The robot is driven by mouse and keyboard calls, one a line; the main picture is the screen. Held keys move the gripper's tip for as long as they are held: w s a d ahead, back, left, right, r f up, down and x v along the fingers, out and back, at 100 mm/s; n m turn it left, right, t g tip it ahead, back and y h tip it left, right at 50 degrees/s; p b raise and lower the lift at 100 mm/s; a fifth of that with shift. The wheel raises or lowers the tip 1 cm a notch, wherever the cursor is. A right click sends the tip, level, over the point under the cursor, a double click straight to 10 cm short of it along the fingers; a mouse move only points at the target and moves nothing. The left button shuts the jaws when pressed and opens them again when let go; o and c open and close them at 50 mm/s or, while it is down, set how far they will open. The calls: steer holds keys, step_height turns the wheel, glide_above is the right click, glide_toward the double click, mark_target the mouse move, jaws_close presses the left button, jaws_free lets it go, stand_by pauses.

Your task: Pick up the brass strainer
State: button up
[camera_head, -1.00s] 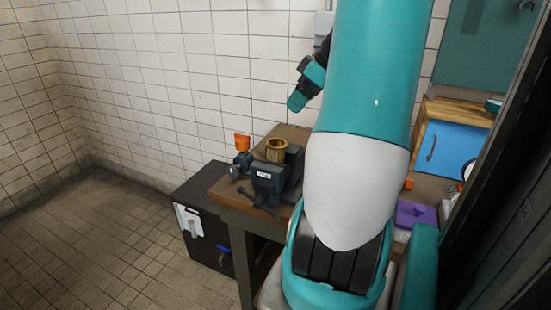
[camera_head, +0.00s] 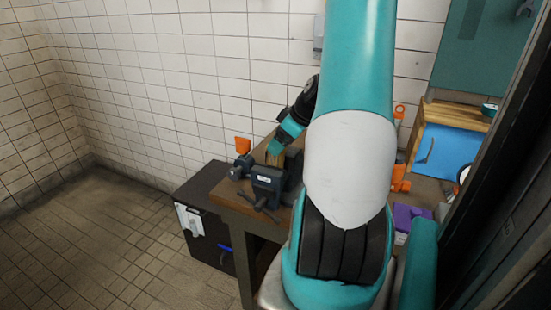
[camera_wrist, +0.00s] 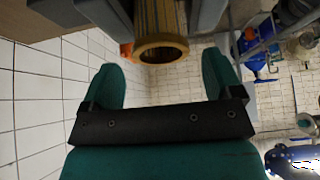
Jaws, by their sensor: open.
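The brass strainer (camera_head: 274,159) is a ribbed, open-ended cylinder at the dark vise (camera_head: 268,182) on the wooden bench, partly hidden by my gripper in the head view. In the wrist view the strainer (camera_wrist: 158,20) shows its round rim and open end, between dark grey vise parts. My gripper (camera_wrist: 161,62) is open and empty, its teal fingers on either side of the strainer's rim, with gaps showing on both sides. In the head view my gripper (camera_head: 277,146) is at the strainer's upper end; whether it touches cannot be told.
An orange-topped fitting (camera_head: 243,148) stands just left of the vise. A black cabinet (camera_head: 205,235) is beside the bench (camera_head: 240,205). The floor at left is clear.

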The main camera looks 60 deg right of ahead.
mark_target(276, 160)
steer(key=shift+p+x, duration=0.45)
steer(key=shift+x, duration=1.35)
steer(key=c, duration=1.1)
steer(key=shift+o, duration=0.2)
